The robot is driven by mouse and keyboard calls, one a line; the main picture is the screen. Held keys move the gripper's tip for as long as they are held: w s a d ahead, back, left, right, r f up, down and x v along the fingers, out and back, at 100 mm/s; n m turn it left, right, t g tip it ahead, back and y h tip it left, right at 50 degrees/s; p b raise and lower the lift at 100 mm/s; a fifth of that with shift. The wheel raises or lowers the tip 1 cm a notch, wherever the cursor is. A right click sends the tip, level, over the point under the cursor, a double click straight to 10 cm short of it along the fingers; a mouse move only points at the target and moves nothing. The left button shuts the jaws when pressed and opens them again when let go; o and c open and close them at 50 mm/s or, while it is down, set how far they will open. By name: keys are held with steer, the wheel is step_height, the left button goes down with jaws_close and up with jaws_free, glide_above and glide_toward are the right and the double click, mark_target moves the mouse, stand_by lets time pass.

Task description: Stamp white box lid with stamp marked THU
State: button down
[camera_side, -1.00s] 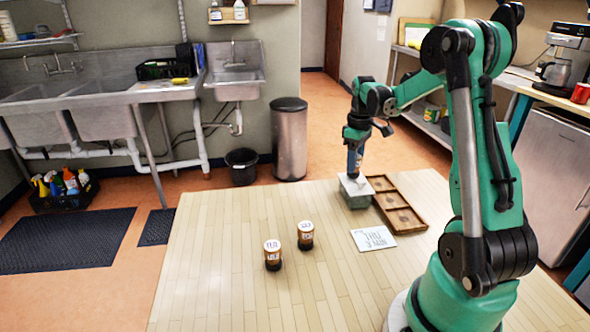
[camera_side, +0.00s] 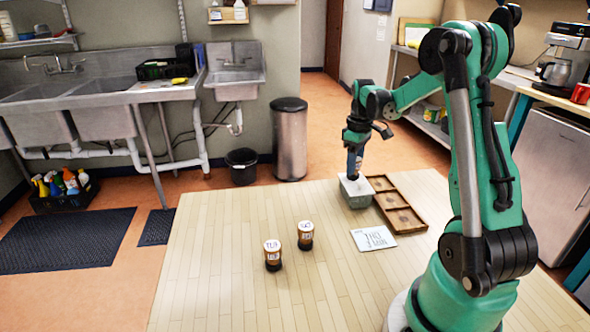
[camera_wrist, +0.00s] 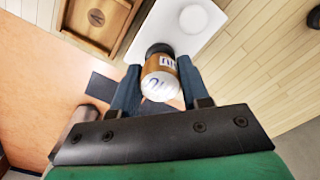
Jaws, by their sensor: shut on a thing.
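My gripper (camera_side: 354,172) is shut on a stamp with a brown body, white top and dark base. In the wrist view my gripper (camera_wrist: 158,72) has its fingers on both sides of this stamp (camera_wrist: 160,84); its label is too unclear to read surely. The stamp is over the white lid (camera_wrist: 215,22) of the box (camera_side: 358,200), its dark base at the lid's edge in that view. I cannot tell whether it touches. A faint round shape (camera_wrist: 193,18) shows on the lid. A white card (camera_side: 373,238) with lettering that seems to include THU lies on the table.
A wooden tray (camera_side: 380,184) with compartments is right beside the box. Two similar brown stamps, one at front (camera_side: 273,256) and one behind it (camera_side: 305,236), stand upright left of the card. The table's left and front parts are clear.

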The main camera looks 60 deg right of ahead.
steer(key=shift+r, duration=3.5)
steer(key=w+a+r, duration=0.2)
steer(key=w+a, duration=0.1)
steer(key=a, duration=1)
steer(key=w+a+r, duration=0.2)
steer(key=w+a, duration=0.2)
steer(key=a, duration=1)
steer(key=shift+w+r, duration=0.15)
steer(key=shift+w, duration=0.05)
